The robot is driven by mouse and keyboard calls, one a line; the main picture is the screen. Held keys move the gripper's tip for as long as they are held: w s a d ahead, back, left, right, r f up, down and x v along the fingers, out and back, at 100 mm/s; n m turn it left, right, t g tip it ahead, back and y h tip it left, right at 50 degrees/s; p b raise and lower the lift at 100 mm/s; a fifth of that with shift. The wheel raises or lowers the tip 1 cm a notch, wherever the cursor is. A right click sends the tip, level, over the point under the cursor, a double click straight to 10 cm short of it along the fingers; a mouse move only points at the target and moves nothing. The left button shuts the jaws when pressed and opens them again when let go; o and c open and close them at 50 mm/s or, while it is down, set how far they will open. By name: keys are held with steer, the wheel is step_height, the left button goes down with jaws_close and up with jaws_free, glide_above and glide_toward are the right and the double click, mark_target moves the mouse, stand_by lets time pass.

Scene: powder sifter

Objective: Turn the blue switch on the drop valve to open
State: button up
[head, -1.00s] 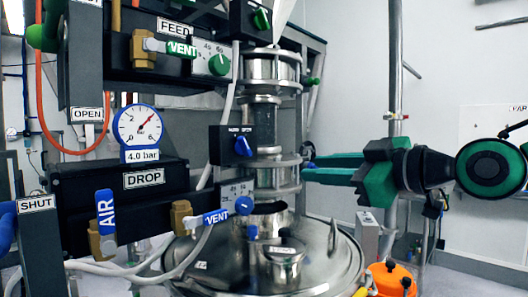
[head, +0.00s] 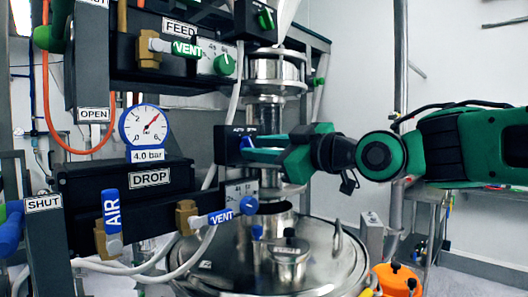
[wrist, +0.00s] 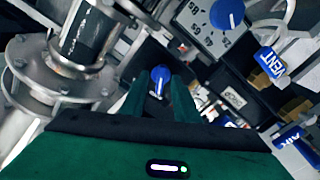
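The blue switch (head: 246,142) sits on a small black valve box (head: 225,145) on the metal column, mostly hidden behind my fingertips in the head view. In the wrist view the blue switch (wrist: 160,76) shows whole, between and just beyond the tips of my two green fingers. My gripper (head: 252,150) reaches in from the right at the switch's height. Its fingers stand apart with a gap between them, empty, in the wrist view (wrist: 160,92). I cannot tell whether a finger touches the switch. The box's label is too small to read.
The metal column (head: 267,113) stands close beside my fingers. Below are a blue dial (head: 249,205), a blue VENT lever (head: 215,218) and a blue AIR lever (head: 112,212). The FEED box with a green switch (head: 266,18) is above. A steel lid (head: 320,262) lies beneath.

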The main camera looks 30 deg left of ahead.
steer(key=shift+a, duration=0.2)
jaws_close()
